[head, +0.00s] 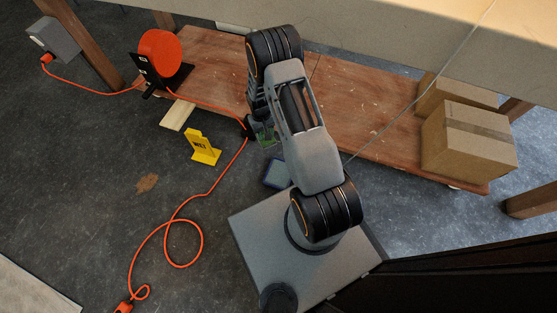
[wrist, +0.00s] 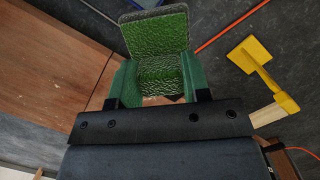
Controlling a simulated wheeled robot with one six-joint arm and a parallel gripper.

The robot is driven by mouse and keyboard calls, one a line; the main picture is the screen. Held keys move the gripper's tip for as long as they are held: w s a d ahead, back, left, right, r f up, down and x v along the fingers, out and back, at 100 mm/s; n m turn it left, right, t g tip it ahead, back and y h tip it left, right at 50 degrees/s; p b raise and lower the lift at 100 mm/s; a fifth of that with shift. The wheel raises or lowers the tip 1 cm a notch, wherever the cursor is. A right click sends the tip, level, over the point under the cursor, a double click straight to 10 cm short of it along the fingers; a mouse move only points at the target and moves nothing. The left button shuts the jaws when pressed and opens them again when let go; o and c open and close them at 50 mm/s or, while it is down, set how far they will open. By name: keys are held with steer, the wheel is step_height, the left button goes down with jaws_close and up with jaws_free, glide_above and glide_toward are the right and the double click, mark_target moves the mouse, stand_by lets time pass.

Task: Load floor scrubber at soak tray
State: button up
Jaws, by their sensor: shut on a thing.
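My gripper (wrist: 158,82) is shut on a green textured piece (wrist: 155,35) with a grey edge; it sits between the two dark green fingers in the wrist view. I cannot tell for sure whether this piece is the floor scrubber. In the head view the gripper (head: 262,130) is mostly hidden behind my arm, with a bit of green showing beside it. A small blue-rimmed object (head: 275,173), perhaps the soak tray, shows on the floor near my base, partly covered by my arm.
An orange cable (head: 208,187) loops across the floor from an orange reel (head: 160,52). Cardboard boxes (head: 468,140) rest on the low wooden board (head: 375,125). The left floor is mostly clear.

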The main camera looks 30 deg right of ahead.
steer(key=shift+s+d+f+b, duration=0.6)
steer(key=shift+s+f, duration=0.65)
steer(key=shift+f, duration=2.7)
steer(key=shift+s+d+f+b, duration=0.45)
steer(key=shift+s+f+b, duration=0.55)
steer(key=shift+f, duration=3)
steer(key=shift+s+d+f+b, duration=0.5)
steer(key=shift+s+f, duration=0.95)
steer(key=shift+f, duration=2.5)
steer(key=shift+f+b, duration=0.55)
steer(key=shift+b, duration=0.15)
steer(key=shift+r, duration=0.1)
step_height(320, 180, up, 7)
steer(key=p, duration=0.5)
